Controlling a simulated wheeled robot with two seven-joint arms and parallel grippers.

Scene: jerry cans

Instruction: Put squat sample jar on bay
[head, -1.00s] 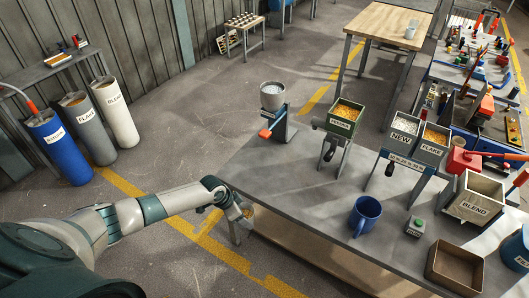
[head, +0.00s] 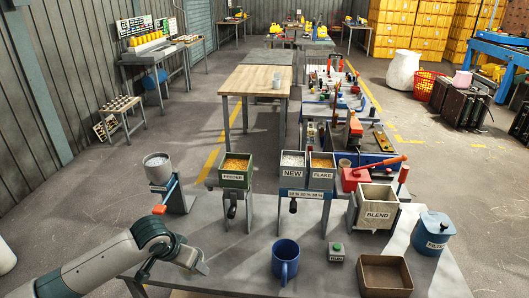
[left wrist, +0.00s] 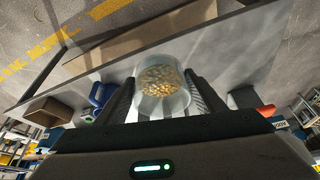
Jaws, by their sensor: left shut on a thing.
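The squat sample jar (left wrist: 162,90) is a clear, round jar with golden pellets in it. In the left wrist view it sits between the two fingers of my left gripper (left wrist: 165,98), which is shut on it. In the head view my left gripper (head: 196,263) is at the left end of the grey bench (head: 225,262), and the jar cannot be made out there. My right gripper is not in view. No thing marked as a bay can be read.
A blue mug (head: 286,261), a brown open box (head: 386,275) and a small green-button box (head: 336,252) stand on the bench. Behind are the green hopper (head: 235,175), NEW and FLAKE bins (head: 307,172) and BLEND bin (head: 376,214). A wooden table (head: 255,81) stands farther back.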

